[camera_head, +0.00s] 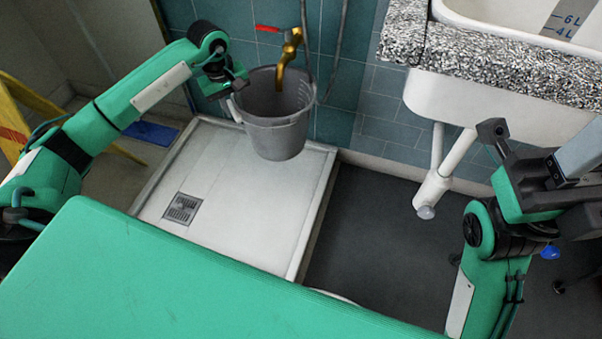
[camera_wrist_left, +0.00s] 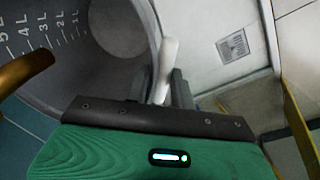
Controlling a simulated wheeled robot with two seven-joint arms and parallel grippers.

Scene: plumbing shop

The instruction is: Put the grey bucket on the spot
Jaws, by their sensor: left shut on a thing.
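The grey bucket (camera_head: 277,125) hangs upright under the brass tap, above the back right part of the white shower tray. My left gripper (camera_head: 232,95) is at its left side, shut on the bucket's white handle grip (camera_wrist_left: 166,68). In the left wrist view the inside of the bucket (camera_wrist_left: 70,60) shows white litre marks and a dark bottom. The bucket appears to be off the tray. No marked spot can be made out for sure. My right gripper (camera_head: 525,155) is at the right, below the sink, with its fingers apart and nothing between them.
The brass tap (camera_head: 288,62) reaches over the bucket's mouth, and a grey hose hangs close by. The shower tray (camera_head: 245,205) has a raised rim and a square drain (camera_head: 182,208). A sink (camera_head: 500,105) with pipes stands at right. The dark floor (camera_head: 380,250) is clear.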

